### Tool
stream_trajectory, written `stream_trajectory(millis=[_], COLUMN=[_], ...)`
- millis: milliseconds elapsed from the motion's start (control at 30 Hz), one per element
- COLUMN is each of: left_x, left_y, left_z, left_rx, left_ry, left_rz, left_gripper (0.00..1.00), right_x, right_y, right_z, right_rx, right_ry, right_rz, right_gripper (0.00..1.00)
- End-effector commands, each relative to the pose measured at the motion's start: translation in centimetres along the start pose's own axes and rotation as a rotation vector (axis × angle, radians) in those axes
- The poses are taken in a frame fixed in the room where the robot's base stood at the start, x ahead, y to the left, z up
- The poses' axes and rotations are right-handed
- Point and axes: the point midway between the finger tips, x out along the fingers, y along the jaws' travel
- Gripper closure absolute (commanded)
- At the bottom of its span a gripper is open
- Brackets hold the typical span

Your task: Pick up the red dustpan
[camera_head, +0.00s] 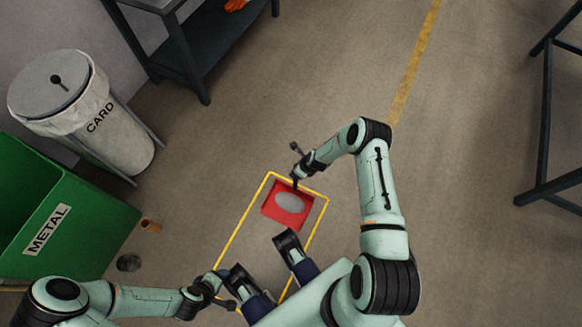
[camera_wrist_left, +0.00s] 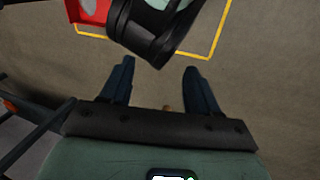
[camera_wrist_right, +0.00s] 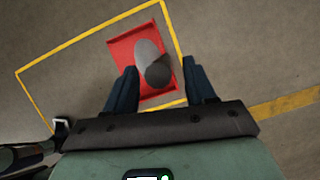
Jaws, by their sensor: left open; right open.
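The red dustpan (camera_head: 272,211) lies on the floor inside a yellow outline, with a grey rounded shape (camera_head: 290,203) on it. My right gripper (camera_head: 296,166) is open at the dustpan's far edge. In the right wrist view, the dustpan (camera_wrist_right: 124,52) and the grey shape (camera_wrist_right: 150,62) lie beyond and partly between the open fingers (camera_wrist_right: 161,70); I cannot tell whether they touch. My left gripper (camera_head: 225,288) is open and empty, low at the left of the outline. The left wrist view shows its fingers (camera_wrist_left: 160,75) over bare floor, with a red dustpan corner (camera_wrist_left: 88,12) at the top.
A green METAL bin (camera_head: 60,215) and a white CARD bin (camera_head: 85,115) stand at the left. A small orange-brown cylinder (camera_head: 151,226) and a dark round object (camera_head: 129,263) lie beside the green bin. Dark benches stand at back left (camera_head: 185,50) and right (camera_head: 545,130). Floor between is clear.

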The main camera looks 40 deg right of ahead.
Motion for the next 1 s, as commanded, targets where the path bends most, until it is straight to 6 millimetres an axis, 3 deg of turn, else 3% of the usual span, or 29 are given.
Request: stream_trajectory(millis=[33, 133, 433, 467, 600, 1000], left_x=[0.7, 1.1, 1.1, 1.1, 1.1, 1.0], left_y=[-0.3, -0.4, -0.5, -0.4, -0.4, -0.4], left_z=[-0.7, -1.4, -1.8, -1.8, -1.8, -1.6], left_rx=[-0.002, -0.004, -0.004, -0.004, -0.004, -0.004], left_ry=[0.018, 0.040, 0.051, 0.051, 0.051, 0.046], left_rz=[-0.002, -0.003, -0.003, -0.003, -0.003, -0.003], left_gripper=[0.39, 0.39, 0.39, 0.39, 0.39, 0.39], right_x=[1.2, 2.3, 2.6, 2.6, 2.6, 2.4], right_y=[-0.1, -0.1, -0.1, -0.1, -0.1, -0.1], right_z=[-0.3, -0.2, -0.1, -0.1, -0.1, 0.1], right_rx=[-0.001, 0.000, -0.001, -0.001, -0.001, -0.001], right_ry=[0.002, 0.002, 0.001, 0.001, 0.001, 0.000], right_rz=[0.001, 0.000, 0.000, 0.000, 0.000, 0.000], right_gripper=[0.45, 0.45, 0.45, 0.52, 0.97, 1.00])
